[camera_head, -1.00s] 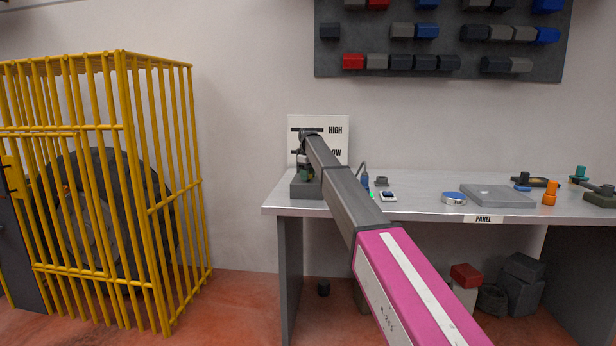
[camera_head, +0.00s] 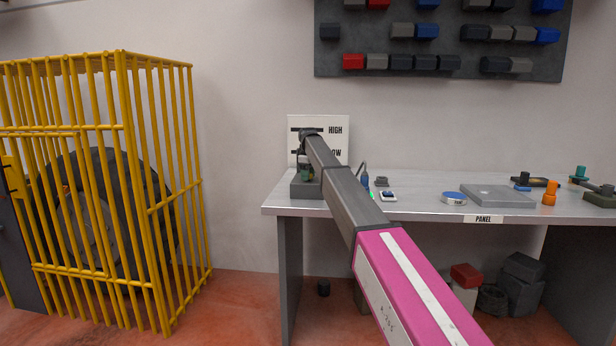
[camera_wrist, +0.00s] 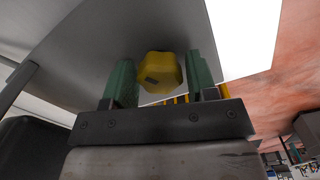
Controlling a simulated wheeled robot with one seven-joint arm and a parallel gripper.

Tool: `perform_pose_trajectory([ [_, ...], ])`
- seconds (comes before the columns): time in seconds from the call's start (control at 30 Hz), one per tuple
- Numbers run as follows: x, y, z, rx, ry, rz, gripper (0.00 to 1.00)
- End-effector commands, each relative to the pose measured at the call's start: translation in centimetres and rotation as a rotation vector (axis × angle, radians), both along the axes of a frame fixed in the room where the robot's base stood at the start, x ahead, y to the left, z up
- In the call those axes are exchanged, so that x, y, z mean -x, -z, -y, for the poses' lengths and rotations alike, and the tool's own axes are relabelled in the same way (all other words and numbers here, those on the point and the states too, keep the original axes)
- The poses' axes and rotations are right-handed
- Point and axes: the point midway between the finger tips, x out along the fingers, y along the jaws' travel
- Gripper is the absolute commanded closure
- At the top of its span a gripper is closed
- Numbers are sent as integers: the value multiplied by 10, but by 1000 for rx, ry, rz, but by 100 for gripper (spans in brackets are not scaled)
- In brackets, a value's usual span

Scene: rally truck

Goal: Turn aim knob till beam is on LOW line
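The aim knob (camera_wrist: 160,72) is a yellow many-sided knob with a dark mark on its face, in the wrist view. My gripper (camera_wrist: 161,82) has its green fingers on either side of it. The fingers are very close to the knob's sides; whether they touch it is unclear. In the head view my gripper (camera_head: 305,174) is by the grey lamp stand (camera_head: 304,190) at the bench's left end, and my arm hides most of it. Behind stands a white board (camera_head: 340,150) with HIGH above and LOW below, partly covered. I cannot make out a beam spot on it.
The grey bench (camera_head: 420,187) carries a small device (camera_head: 388,196), a blue tape roll (camera_head: 454,198), a flat grey plate (camera_head: 497,196) and an orange piece (camera_head: 549,192) to the right. A yellow cage (camera_head: 125,190) holding a tyre stands at left.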

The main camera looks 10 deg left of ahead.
Motion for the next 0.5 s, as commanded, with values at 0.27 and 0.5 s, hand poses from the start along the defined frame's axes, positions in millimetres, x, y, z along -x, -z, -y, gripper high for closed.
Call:
perform_pose_trajectory([
  [0.27, 0, 0, 0, 0, 1, 0, 31],
  [0.5, 0, -8, 0, 0, 1, 0, 31],
])
